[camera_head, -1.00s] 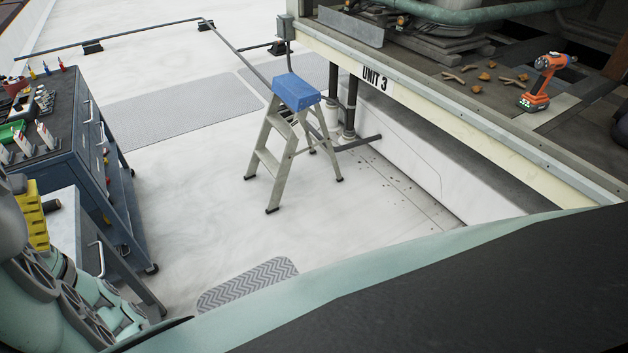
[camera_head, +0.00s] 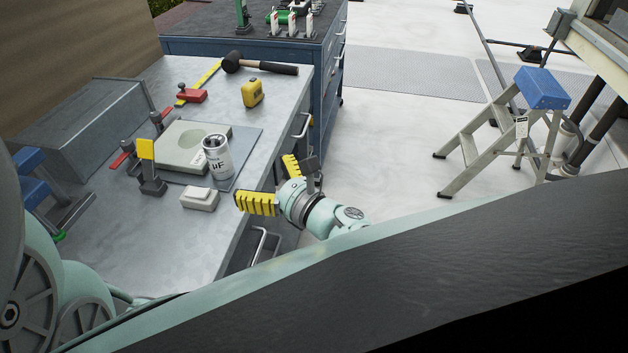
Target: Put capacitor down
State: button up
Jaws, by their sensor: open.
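The capacitor (camera_head: 218,160) is a silver can with dark lettering that includes "uF". It stands upright on the metal bench, at the right edge of a pale block with a round recess (camera_head: 188,148) that lies on a grey mat (camera_head: 247,140). Whether its base rests on the block or on the mat is hard to tell. My gripper (camera_head: 272,182) has yellow ribbed fingers spread wide. It is open and empty, at the bench's right edge, to the right of the capacitor and apart from it.
The bench (camera_head: 150,240) also holds a mallet (camera_head: 260,65), a yellow tape measure (camera_head: 252,92), a red clamp (camera_head: 190,94), a small white box (camera_head: 200,198) and a yellow-flagged post (camera_head: 148,165). A blue tool cart (camera_head: 330,70) stands behind. A stepladder (camera_head: 510,130) stands right on open floor.

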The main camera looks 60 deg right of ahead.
aim_at(225, 153)
jog(key=w, duration=0.3)
jog(key=w+p, duration=0.1)
jog(key=w, duration=0.2)
jog(key=w+d+p, duration=0.1)
jog(key=w, duration=0.3)
jog(key=shift+r, duration=0.15)
jog(key=shift+w+r+p, duration=0.2)
jog(key=shift+w+p, duration=1.05)
jog(key=shift+w, duration=0.4)
jog(key=shift+w+d+f, duration=0.15)
jog(key=shift+w+d, duration=0.05)
jog(key=shift+w, duration=0.2)
jog(key=shift+w+a+p, duration=0.15)
jog(key=shift+w+p, duration=0.3)
grip_shut()
jog(key=shift+r, duration=0.2)
